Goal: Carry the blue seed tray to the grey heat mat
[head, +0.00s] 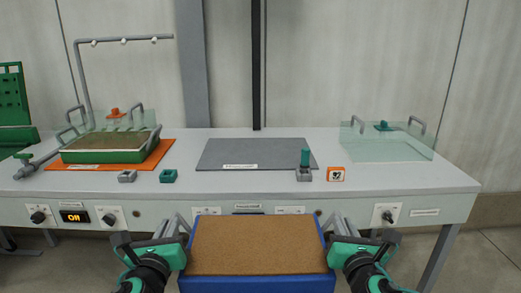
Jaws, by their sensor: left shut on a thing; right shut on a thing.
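The blue seed tray (258,284), filled with brown soil, is held level in front of the bench, below and nearer than its front edge. My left gripper (184,232) is shut on the tray's left side. My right gripper (332,230) is shut on its right side. The fingertips are partly hidden by the tray. The grey heat mat (250,151) lies flat on the bench, beyond the tray, with a white label at its front edge. Nothing stands on the mat's middle; a green-topped grey block (305,172) is at its front right corner.
A green tray (105,155) of soil sits on an orange mat (157,154) at the left, under a pipe frame. A clear cover (385,148) lies at the right. Small blocks (127,176) line the front left.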

